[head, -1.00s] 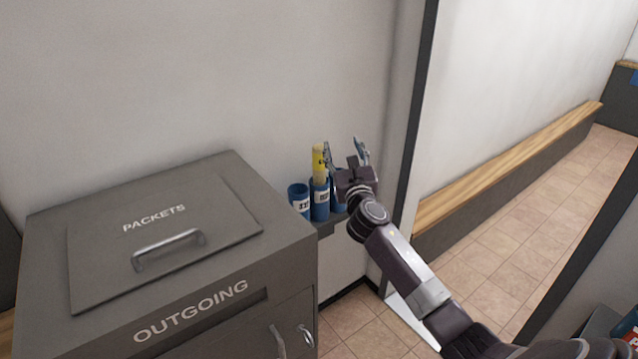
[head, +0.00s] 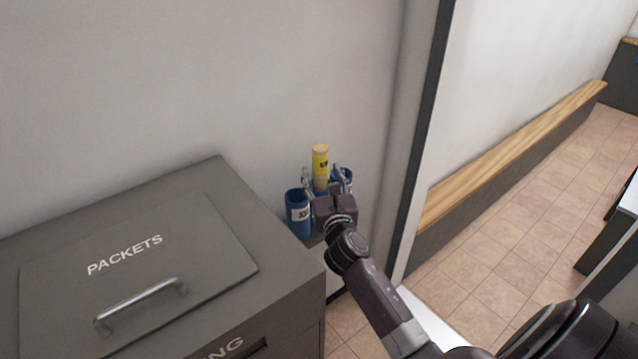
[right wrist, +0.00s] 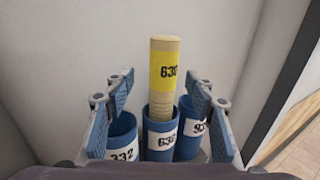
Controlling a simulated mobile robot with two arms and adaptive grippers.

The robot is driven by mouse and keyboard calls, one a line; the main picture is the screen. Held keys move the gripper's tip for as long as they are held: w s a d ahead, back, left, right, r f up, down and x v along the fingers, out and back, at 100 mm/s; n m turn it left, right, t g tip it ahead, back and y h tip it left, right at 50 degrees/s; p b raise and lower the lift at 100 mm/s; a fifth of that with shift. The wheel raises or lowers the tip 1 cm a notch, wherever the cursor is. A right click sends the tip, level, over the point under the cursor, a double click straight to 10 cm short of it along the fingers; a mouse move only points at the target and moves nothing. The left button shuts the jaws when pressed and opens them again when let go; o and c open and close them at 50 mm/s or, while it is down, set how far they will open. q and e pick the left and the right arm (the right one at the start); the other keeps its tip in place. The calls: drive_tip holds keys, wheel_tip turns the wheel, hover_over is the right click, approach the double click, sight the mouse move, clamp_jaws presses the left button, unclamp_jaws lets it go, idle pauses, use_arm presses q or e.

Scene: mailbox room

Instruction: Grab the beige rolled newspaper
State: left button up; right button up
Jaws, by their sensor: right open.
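In the head view the newspaper (head: 320,168) rises just beyond my right gripper (head: 326,183). My right gripper (right wrist: 160,95) is open, with one blue-padded finger on each side of the newspaper. Both fingers look apart from it. In the head view my gripper hides most of the middle tube. My left gripper is not in view.
A blue tube (right wrist: 122,137) labelled 332 stands left of the middle one, and another blue tube (right wrist: 190,130) stands right. The grey outgoing box (head: 290,265) with its packets lid is at the left. A wall is close behind the tubes.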

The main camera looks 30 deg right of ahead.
sight(322, 164)
drive_tip(key=w+d, duration=0.1)
drive_tip(key=w, duration=0.1)
drive_tip(key=shift+w+d+r+p, duration=0.3)
drive_tip(key=shift+d+r+p, duration=0.05)
drive_tip(key=shift+r, duration=0.05)
drive_tip(key=shift+x, duration=1.05)
drive_tip(key=shift+w+f, duration=0.2)
drive_tip(key=shift+w, duration=0.05)
drive_tip(key=shift+d, duration=0.1)
drive_tip(key=c, duration=0.8)
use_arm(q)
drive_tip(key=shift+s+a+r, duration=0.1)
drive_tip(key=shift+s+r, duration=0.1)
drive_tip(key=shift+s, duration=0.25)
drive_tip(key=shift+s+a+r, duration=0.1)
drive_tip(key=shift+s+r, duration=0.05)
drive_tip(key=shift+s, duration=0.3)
use_arm(e)
clamp_jaws()
